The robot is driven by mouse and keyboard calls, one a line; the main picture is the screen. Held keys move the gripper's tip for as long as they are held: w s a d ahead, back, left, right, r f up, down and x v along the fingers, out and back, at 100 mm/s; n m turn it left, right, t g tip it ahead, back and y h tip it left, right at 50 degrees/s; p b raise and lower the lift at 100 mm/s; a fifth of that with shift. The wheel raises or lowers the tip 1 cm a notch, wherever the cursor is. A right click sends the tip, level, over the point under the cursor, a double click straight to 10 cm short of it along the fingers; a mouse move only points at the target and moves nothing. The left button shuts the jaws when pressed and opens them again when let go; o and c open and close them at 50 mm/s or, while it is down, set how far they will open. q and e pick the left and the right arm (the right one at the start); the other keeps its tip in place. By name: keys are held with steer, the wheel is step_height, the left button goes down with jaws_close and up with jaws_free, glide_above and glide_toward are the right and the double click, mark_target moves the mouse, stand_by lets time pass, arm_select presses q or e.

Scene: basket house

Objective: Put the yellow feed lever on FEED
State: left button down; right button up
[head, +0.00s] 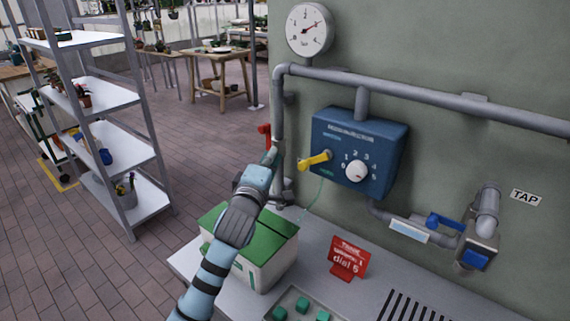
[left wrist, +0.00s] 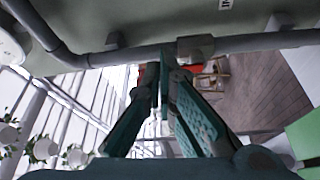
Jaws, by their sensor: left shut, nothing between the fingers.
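The yellow feed lever (head: 314,161) is on the left part of the front of a blue control box (head: 358,148) on the wall. Its handle points left and slightly down. I cannot read a FEED mark. A white dial (head: 356,171) with numbers sits right of it. My left gripper (head: 272,155) is left of the lever in the picture, apart from it, close to the vertical grey pipe. In the left wrist view my left gripper (left wrist: 163,72) has its fingers together and holds nothing. The yellow lever does not show clearly there. My right gripper is not in view.
A red valve handle (head: 265,135) is on the vertical pipe (head: 279,120) close to my left gripper. Below stand a white box with a green lid (head: 275,247) and a red "dial 5" card (head: 348,260). A blue tap handle (head: 445,222) is at right.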

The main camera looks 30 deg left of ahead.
mark_target(314, 161)
arm_select(q)
steer(key=d, duration=0.4)
steer(key=shift+s+f+p, duration=0.2)
steer(key=shift+f+p, duration=0.1)
steer(key=shift+f, duration=0.1)
steer(key=shift+d+f+n+g, duration=0.3)
steer(key=shift+d+f+n, duration=0.2)
steer(key=shift+f, duration=0.15)
steer(key=shift+a, duration=0.1)
